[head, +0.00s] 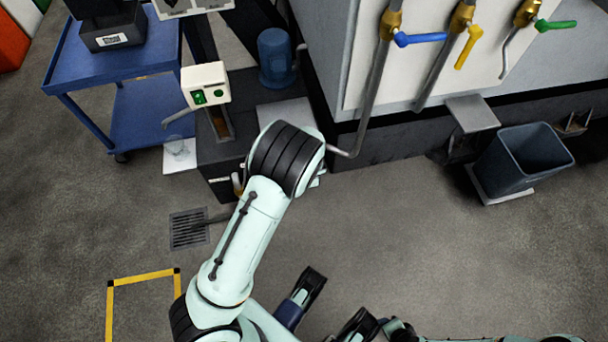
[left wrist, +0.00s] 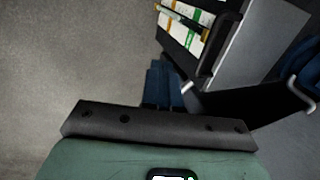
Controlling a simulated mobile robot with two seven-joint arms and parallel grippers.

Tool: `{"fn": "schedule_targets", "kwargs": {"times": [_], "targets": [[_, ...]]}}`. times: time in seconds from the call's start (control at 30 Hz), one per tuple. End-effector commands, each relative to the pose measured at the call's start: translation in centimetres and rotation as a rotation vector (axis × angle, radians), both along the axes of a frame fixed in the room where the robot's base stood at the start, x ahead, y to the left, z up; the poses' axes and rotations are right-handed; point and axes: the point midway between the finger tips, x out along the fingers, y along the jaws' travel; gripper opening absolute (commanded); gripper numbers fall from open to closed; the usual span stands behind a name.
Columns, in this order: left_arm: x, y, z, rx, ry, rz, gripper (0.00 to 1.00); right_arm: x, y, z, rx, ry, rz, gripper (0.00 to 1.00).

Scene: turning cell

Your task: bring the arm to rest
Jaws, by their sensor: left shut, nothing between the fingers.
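My left arm comes in from the bottom left of the head view and reaches up to a dark ribbed joint near the black machine base. Its gripper is hidden there behind the arm. In the left wrist view the dark bar of the gripper mount crosses the bottom. Above it, the blue-and-dark fingers of my left gripper (left wrist: 163,86) are together, with nothing seen held between them. Pale and dark parts of my own body show along the bottom of the head view.
A blue cart (head: 150,117) and a box with green buttons (head: 206,84) stand at upper left. A blue cylinder (head: 276,58) stands beside the machine. A dark bin (head: 524,158) is at right, below pipes with coloured valves. A drain (head: 189,229) lies in open floor.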

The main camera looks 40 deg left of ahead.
Motion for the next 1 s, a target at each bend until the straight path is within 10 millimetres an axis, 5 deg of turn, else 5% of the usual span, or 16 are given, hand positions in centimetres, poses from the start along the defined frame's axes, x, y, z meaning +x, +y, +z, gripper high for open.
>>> {"fn": "schedule_targets", "kwargs": {"times": [0.37, 0.5, 0.8, 1.0], "targets": [[-0.5, -0.6, 0.3, 0.001, -0.001, 0.001, 0.00, -0.3, 0.1, 0.1, 0.003, 0.008, 0.003, 0.30], [-1.6, -1.2, -1.1, -0.041, 0.010, 0.029, 0.00, -0.3, 0.1, 0.1, 0.003, 0.008, 0.003, 0.30], [-12.1, -9.3, -10.8, -0.449, 0.053, 0.463, 0.00, -0.3, 0.1, 0.2, 0.003, 0.007, 0.003, 0.30], [-16.8, -13.3, -12.6, -0.602, 0.042, 0.776, 0.00, -0.2, 0.1, 0.2, 0.003, 0.007, 0.003, 0.30]]}}
